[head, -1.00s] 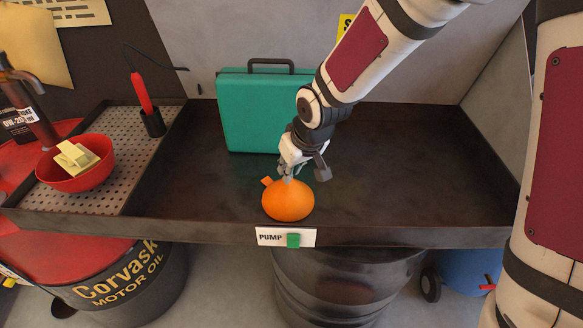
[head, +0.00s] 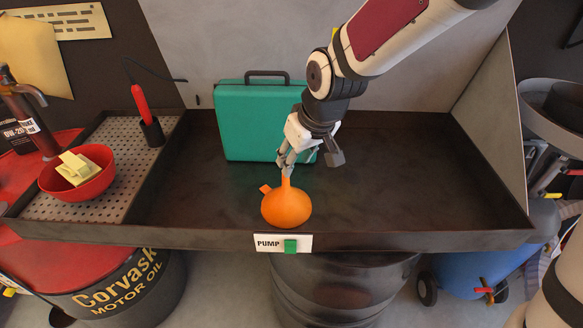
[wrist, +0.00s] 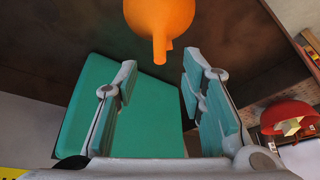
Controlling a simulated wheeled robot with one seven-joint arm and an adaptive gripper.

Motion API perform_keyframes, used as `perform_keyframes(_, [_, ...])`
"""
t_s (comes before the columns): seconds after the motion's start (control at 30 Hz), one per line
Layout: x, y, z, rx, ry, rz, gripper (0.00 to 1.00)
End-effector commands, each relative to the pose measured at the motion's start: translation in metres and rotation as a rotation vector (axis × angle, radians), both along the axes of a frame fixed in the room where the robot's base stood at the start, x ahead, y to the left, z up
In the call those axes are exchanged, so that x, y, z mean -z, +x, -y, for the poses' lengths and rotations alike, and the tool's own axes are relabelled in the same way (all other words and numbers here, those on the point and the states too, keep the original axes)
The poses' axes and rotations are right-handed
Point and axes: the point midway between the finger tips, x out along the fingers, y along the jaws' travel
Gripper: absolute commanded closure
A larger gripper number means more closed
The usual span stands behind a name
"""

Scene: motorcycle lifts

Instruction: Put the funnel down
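The orange funnel (head: 287,208) stands wide end down, spout up, near the front edge of the dark tray (head: 400,190), behind the PUMP label. My gripper (head: 286,166) is above it, at the top of the spout in the head view. In the wrist view my gripper (wrist: 159,72) has its two fingers spread apart with nothing between their pads. The funnel (wrist: 160,18) shows there beyond the fingertips, its spout pointing back toward the gap. The funnel's underside is hidden.
A teal case (head: 250,125) stands at the tray's back, close behind my gripper. At left, a red bowl (head: 78,180) with pale yellow blocks and a red tool in a black holder (head: 152,132) stand on a perforated panel (head: 120,165). The tray's right half is clear.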

Motion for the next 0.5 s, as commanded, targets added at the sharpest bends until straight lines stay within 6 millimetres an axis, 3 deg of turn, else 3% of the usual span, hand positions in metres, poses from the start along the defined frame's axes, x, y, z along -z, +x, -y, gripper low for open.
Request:
perform_keyframes(0.2, [-0.023, -0.008, 0.005, 0.001, 0.000, 0.001, 0.63])
perform_keyframes(0.5, [-0.030, -0.011, 0.009, 0.005, -0.007, 0.003, 0.63])
